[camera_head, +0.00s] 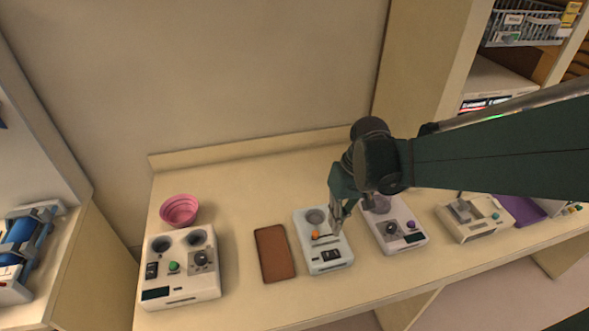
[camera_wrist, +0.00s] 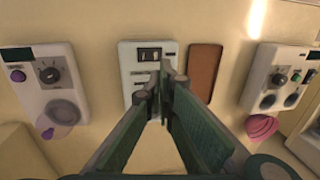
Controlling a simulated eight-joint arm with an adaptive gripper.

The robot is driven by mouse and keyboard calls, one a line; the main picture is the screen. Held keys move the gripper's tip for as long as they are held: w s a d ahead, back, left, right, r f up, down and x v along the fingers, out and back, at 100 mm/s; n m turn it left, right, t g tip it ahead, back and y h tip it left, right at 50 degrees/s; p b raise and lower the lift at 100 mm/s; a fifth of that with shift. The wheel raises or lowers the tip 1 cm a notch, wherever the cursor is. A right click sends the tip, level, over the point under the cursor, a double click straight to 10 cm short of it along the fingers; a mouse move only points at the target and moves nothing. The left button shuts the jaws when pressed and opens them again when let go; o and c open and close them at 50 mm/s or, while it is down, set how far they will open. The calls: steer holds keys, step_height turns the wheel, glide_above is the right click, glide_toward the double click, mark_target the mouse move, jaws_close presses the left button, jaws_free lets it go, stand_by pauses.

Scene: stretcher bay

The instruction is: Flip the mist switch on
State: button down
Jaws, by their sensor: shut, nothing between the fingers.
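A pale device (camera_head: 309,259) stands on the counter with a grey round disc at its back, an orange part and a black rocker switch (camera_head: 331,255) near its front. The wrist view shows the same rocker switch (camera_wrist: 150,54). Its lettering is too small to read, so I cannot tell which switch is the mist one or its position. My gripper (camera_head: 340,222) is shut and empty, pointing down over this device's right side. In the wrist view my gripper (camera_wrist: 165,72) hides part of the device; I cannot tell whether the fingertips touch it.
A brown pad (camera_head: 273,253) lies left of the device. A white unit with a dark knob (camera_head: 390,228) stands close on the right. Farther left are a two-cup unit (camera_head: 181,293) and a pink bowl (camera_head: 179,210). A beige device (camera_head: 478,228) stands farther right.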

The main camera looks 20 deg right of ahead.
mark_target(326, 254)
steer(key=shift+a+f+b, duration=0.1)
steer(key=shift+a+f, duration=0.2)
steer(key=shift+f, duration=1.75)
steer(key=shift+a+f+b, duration=0.15)
steer(key=shift+a+f, duration=0.2)
steer(key=shift+f, duration=1.7)
steer(key=shift+a+f+b, duration=0.1)
steer(key=shift+a+f, duration=0.2)
steer(key=shift+f, duration=1.75)
steer(key=shift+a+f, duration=0.1)
steer(key=shift+f, duration=0.1)
steer(key=shift+a+f+h+b, duration=0.15)
steer(key=shift+f+h+b, duration=0.15)
steer(key=shift+h+b, duration=0.25)
steer(key=shift+d+r, duration=0.2)
steer(key=shift+d, duration=0.05)
steer(key=shift+d+r, duration=0.2)
steer(key=shift+d, duration=0.3)
steer(key=shift+r+p, duration=0.2)
steer(key=shift+p, duration=0.1)
